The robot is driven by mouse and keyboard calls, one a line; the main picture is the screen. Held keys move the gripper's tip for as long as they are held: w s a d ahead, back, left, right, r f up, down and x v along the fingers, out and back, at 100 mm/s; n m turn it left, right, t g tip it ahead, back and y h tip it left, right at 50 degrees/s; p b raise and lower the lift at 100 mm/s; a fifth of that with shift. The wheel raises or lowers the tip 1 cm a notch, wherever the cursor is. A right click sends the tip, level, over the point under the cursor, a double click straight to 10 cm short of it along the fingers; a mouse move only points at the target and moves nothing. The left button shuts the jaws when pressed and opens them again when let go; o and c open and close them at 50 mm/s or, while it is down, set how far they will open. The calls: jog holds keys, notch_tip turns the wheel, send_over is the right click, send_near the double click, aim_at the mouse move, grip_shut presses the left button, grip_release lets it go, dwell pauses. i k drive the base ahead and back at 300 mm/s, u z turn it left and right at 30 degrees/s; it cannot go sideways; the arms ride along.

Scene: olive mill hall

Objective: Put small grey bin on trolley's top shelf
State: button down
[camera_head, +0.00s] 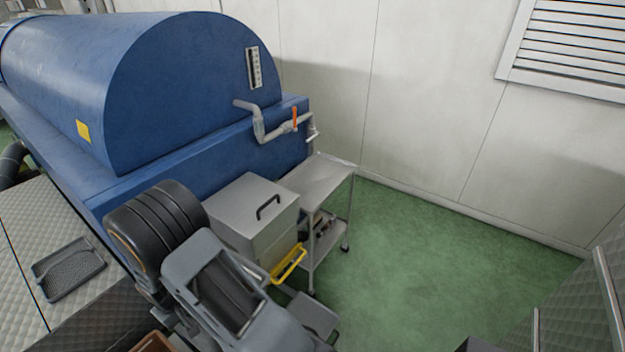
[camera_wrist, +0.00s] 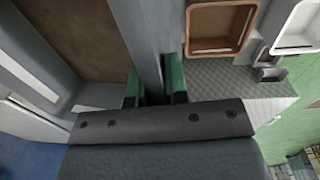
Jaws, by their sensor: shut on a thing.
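In the wrist view my gripper (camera_wrist: 154,87) has its two green-lined fingers closed on the upright wall of the small grey bin (camera_wrist: 146,40). The bin's brown inside shows to the left of the wall. Its full outline is cut off. In the head view my arm covers the front and hides my gripper; I cannot make out the held bin there. The steel trolley (camera_head: 325,178) stands beyond my arm, against the blue machine. The visible part of its top shelf is bare. Small items lie on its lower shelf.
A lidded grey metal box (camera_head: 238,205) with a black handle and yellow bar stands just left of the trolley. The blue machine (camera_head: 185,85) is behind. A dark tray (camera_head: 68,270) lies on the patterned plate at left. Green floor (camera_head: 430,265) is clear right of the trolley.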

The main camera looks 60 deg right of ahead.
aim_at(326, 177)
jog(key=u, duration=2.45)
jog(key=k, duration=1.6)
jog(key=u, duration=0.3)
jog(key=k, duration=1.3)
jog(key=z, duration=1.4)
